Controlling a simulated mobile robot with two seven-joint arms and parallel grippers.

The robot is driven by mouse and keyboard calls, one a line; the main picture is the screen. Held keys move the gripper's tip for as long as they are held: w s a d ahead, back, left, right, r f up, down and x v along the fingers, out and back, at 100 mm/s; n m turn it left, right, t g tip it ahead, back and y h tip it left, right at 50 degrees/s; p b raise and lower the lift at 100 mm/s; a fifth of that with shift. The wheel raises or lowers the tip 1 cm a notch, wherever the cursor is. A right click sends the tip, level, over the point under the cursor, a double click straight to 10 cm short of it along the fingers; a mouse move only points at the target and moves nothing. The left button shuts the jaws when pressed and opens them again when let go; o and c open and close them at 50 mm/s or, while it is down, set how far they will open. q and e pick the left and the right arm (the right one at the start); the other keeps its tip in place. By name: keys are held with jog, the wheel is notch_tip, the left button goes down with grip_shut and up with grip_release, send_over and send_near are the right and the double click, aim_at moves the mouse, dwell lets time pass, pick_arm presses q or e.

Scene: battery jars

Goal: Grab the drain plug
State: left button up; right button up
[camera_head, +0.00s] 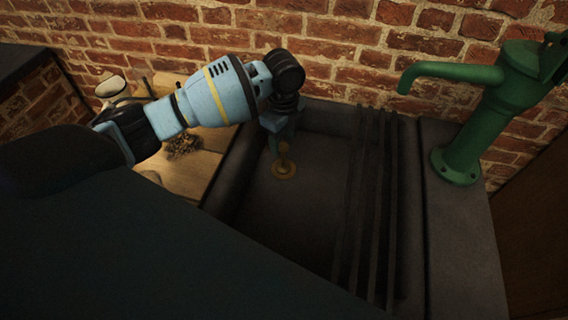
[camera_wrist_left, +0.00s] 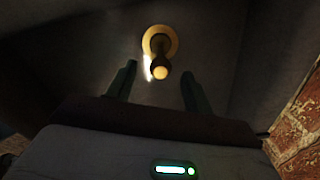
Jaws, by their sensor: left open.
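The drain plug (camera_head: 284,168) is a brass-coloured disc with an upright knobbed stem. It stands on the floor of the dark sink (camera_head: 310,205), toward its left side. My left gripper (camera_head: 279,143) points down over the plug, and its fingers are close to the stem's top. In the left wrist view the plug (camera_wrist_left: 160,47) shows ahead of the open fingers (camera_wrist_left: 157,84), with its knob roughly centred between them. Nothing is held. My right gripper is not in view.
A green hand pump (camera_head: 478,110) stands on the ledge right of the sink. Dark bars (camera_head: 372,190) run along the sink's right part. A brick wall (camera_head: 330,50) rises close behind. A wooden surface (camera_head: 196,168) with a white item (camera_head: 110,88) lies left.

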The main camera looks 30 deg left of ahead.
aim_at(283, 152)
pick_arm(q)
jog(key=shift+f, duration=2.9)
jog(key=shift+c, duration=0.3)
grip_shut()
